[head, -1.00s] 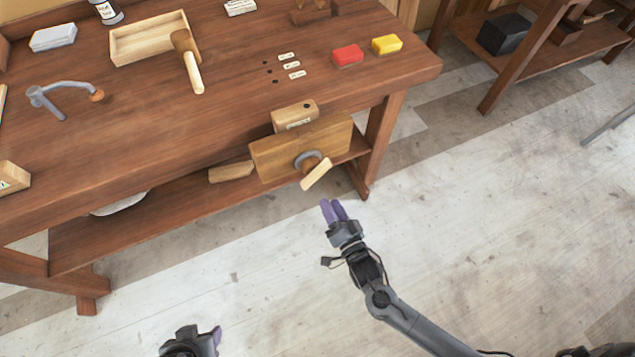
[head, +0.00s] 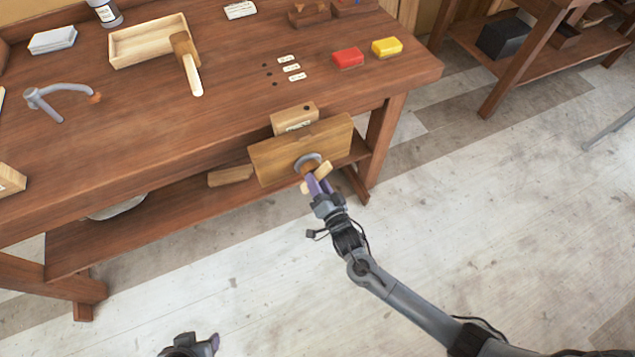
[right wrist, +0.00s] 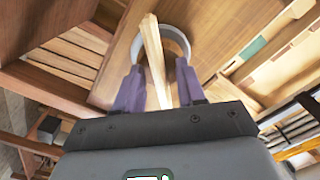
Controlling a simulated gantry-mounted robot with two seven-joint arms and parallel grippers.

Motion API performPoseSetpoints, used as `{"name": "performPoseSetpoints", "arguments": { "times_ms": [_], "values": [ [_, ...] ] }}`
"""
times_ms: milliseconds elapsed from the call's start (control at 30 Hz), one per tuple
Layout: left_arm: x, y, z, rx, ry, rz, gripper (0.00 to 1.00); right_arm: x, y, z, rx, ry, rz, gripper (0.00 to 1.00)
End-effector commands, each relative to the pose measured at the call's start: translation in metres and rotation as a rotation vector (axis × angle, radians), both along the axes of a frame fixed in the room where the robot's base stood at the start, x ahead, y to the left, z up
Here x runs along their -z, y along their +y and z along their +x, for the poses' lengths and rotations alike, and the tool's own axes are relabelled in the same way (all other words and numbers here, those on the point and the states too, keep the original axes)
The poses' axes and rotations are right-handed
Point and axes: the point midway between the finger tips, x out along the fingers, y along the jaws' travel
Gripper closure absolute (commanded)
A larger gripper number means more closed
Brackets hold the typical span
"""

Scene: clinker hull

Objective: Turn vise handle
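The vise (head: 275,162) is a wooden jaw on the front edge of the workbench, with a grey ring around its screw. Its pale wooden handle bar (head: 323,170) slants across the ring and is partly hidden by my right gripper (head: 317,184). In the right wrist view the handle (right wrist: 153,50) runs between the two purple fingers of the right gripper (right wrist: 159,75). The fingers stand apart with small gaps beside the bar, so the gripper looks open around it. My left gripper (head: 200,344) is at the bottom edge, partly cut off, away from the bench.
On the workbench (head: 200,120) are a mallet (head: 188,65), a wooden tray (head: 130,48), a clamp-like tool (head: 45,98), a red block (head: 348,57) and a yellow block (head: 386,46). A lower shelf (head: 150,225) runs beneath. The floor in front is clear.

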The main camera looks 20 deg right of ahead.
Motion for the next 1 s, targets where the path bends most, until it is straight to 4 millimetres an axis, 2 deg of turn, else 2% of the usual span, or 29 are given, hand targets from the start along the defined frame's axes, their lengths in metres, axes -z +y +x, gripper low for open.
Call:
{"name": "performPoseSetpoints", "arguments": {
  "times_ms": [67,333,667,1000],
  "values": [
    [0.0001,-0.0003,0.0,-0.001,0.0,-0.001,0.49,-0.0001,0.0001,-0.0002,0.0,0.0,0.0,0.61],
    [-0.0001,-0.0025,0.0001,-0.007,0.001,-0.011,0.49,0.0,0.0,-0.0003,0.0,0.0,0.0,1.0],
    [-0.0006,-0.0031,0.0001,-0.008,0.001,-0.013,0.49,-0.0001,0.0002,-0.0006,0.0,0.002,0.026,1.0],
    [-0.0047,-0.001,-0.0001,-0.003,0.002,-0.004,0.49,-0.0013,0.0007,-0.0008,0.003,0.013,0.217,1.0]
  ]
}}
